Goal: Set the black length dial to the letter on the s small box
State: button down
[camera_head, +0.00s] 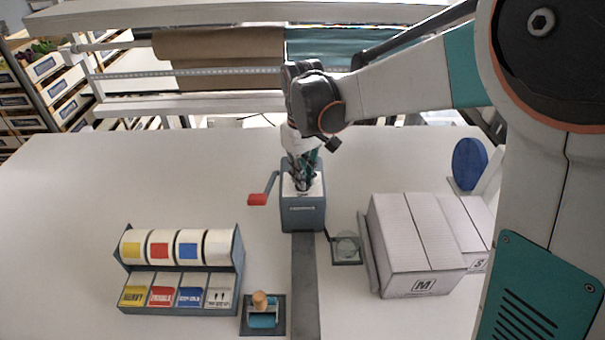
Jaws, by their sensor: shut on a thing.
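My gripper (301,184) points down onto the top of a blue-grey dispenser (302,214) with a side crank. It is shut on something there. The black length dial cannot be made out; my fingers cover that spot, and its setting is hidden. The small white box (480,235) marked S stands at the right, partly behind a larger box (420,245) marked M. Any further letter on the small box is not visible to me.
The crank's red handle (257,199) sticks out left of the dispenser. A grey strip (304,290) runs from it toward the front. A label-roll rack (238,265) and a wooden-knobbed roller (262,310) stand front left. A glass dish (346,246) sits beside the dispenser. The left tabletop is clear.

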jog(key=shift+n, duration=1)
jog(key=c, duration=1.7)
grip_release()
jog(key=shift+r, duration=0.1)
notch_tip(320, 180, up, 12)
jog(key=shift+f, duration=0.1)
